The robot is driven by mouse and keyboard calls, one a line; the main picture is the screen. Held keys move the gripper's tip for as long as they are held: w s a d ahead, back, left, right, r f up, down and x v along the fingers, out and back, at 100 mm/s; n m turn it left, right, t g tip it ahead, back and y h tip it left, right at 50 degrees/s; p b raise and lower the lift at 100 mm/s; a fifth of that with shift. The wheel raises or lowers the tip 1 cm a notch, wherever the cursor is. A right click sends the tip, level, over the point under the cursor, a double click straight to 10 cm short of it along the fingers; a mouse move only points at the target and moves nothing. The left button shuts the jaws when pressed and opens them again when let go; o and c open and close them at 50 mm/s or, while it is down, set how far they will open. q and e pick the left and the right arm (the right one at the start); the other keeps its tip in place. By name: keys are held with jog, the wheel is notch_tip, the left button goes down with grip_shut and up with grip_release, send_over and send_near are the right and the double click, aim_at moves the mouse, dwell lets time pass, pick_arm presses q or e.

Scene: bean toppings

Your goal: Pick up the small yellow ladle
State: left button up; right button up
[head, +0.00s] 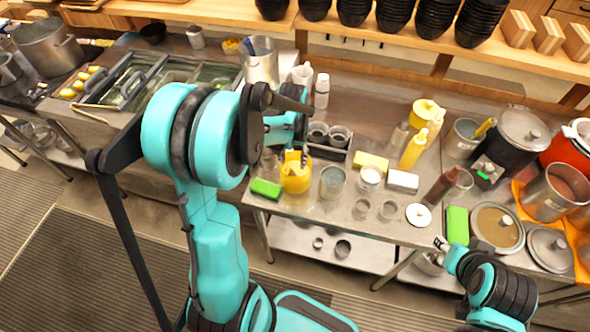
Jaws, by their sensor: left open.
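A small yellow handle (484,127), which looks like the yellow ladle, sticks up from a grey metal pot (462,140) at the right of the counter. Its lower part is hidden in the pot. My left gripper (302,157) is open, pointing down just above a yellow container (296,178) on the steel table, well to the left of that handle. Its own arm partly hides it. My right gripper (441,244) is low at the right, by the table's front edge; its fingers are too small to read.
Yellow bottles (413,150), sponges (456,225), glass cups and a white lid (418,215) crowd the steel table (310,208). A black pot (512,150) and a red pot (570,150) stand at the right. A shelf (430,55) with stacked black bowls runs behind.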

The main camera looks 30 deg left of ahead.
pick_arm(q)
jog(key=f, duration=0.3)
jog(key=f+b, duration=0.1)
jog(key=f, duration=0.1)
jog(key=shift+s+f, duration=0.25)
jog(key=shift+f, duration=0.05)
jog(key=shift+r, duration=0.1)
grip_shut()
